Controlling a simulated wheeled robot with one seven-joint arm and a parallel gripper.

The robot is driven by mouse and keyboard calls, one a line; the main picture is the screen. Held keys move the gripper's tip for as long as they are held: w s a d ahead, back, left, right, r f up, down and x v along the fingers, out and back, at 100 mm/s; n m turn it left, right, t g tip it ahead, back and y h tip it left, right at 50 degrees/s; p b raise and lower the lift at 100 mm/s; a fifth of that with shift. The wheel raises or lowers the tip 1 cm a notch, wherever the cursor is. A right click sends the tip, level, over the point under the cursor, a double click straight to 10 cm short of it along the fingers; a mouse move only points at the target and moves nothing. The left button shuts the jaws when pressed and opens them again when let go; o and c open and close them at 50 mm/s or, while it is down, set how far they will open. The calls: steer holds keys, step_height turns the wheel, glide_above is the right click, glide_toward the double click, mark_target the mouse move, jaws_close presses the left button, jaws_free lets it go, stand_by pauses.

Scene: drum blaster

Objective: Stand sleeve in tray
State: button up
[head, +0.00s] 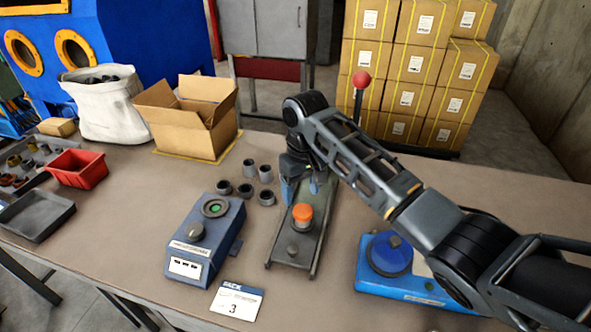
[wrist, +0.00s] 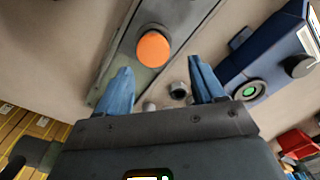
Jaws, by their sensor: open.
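Several small grey sleeves stand or lie in a loose group on the bench, one of them an upright sleeve (head: 249,168) at the back. A sleeve (wrist: 178,90) also shows between the fingers in the wrist view, apart from them. A shallow dark grey tray (head: 36,218) sits at the bench's left edge; it looks empty. My gripper (head: 301,187) has blue fingers, is open and empty, and hangs over the back of the rail fixture, right of the sleeves. The fingers also show in the wrist view (wrist: 159,66).
A rail fixture with an orange knob (head: 302,212) stands mid-bench, beside a blue-grey control box (head: 203,240). A red bin (head: 77,168), open carton (head: 190,119) and white sack (head: 104,105) stand left. A blue device (head: 390,255) and red-knobbed lever (head: 361,80) are right.

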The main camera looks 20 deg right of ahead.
mark_target(303, 210)
steer(key=shift+w+d+r, duration=0.35)
steer(key=shift+w+d, duration=0.1)
steer(key=shift+d, duration=0.05)
steer(key=shift+f, duration=1)
step_height(303, 210, down, 6)
steer(key=b, duration=0.4)
steer(key=shift+b, duration=0.35)
steer(key=c, duration=0.9)
step_height(303, 210, up, 5)
steer(key=p, duration=0.4)
steer(key=shift+r+p, duration=0.1)
steer(key=shift+p, duration=0.3)
steer(key=shift+c, duration=0.2)
step_height(303, 210, up, 10)
